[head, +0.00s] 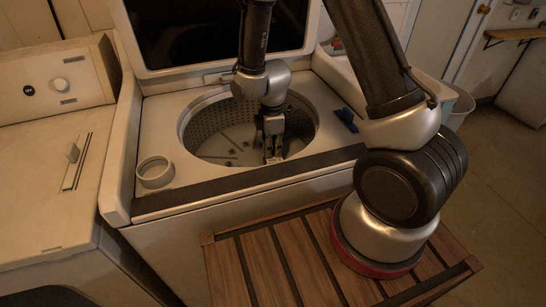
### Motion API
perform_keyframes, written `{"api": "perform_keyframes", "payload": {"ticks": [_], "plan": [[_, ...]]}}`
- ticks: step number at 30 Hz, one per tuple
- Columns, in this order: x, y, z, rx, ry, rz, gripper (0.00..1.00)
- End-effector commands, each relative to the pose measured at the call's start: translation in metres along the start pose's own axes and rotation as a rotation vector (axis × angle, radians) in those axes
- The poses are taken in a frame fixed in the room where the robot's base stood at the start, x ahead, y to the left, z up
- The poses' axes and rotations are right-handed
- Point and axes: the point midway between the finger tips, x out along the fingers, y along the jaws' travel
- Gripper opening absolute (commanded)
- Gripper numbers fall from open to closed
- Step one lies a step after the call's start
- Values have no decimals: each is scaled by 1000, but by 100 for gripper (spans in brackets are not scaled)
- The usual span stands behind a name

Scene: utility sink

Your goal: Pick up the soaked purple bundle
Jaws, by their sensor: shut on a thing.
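My gripper (269,146) reaches straight down into the open round drum (205,125) of the top-loading washer. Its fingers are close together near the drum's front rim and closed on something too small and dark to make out. A small pale reddish patch shows at the fingertips. I cannot make out a purple bundle anywhere in this view. The front rim hides the near part of the drum floor, and my gripper hides what lies behind it. Some small dark spots show on the drum floor.
A white round cap (155,172) sits on the washer top left of the drum. A dark blue object (346,119) lies right of it. The raised lid (200,35) stands behind. A second machine (50,150) is at left, a slatted wooden stand (270,262) in front, a bucket (458,108) at right.

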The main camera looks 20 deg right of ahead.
Motion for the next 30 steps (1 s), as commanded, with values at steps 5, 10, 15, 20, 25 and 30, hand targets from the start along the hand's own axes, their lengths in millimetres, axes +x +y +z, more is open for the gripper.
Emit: {"api": "perform_keyframes", "payload": {"ticks": [5,10,15,20,25,30], "plan": [[-1,-1,0,1,-1,-2,0],[-18,0,0,0,1,1,0],[-53,1,0,0,2,4,0],[-83,1,0,0,2,3,0],[-109,1,0,0,1,3,0],[-133,0,0,0,1,2,0]]}}
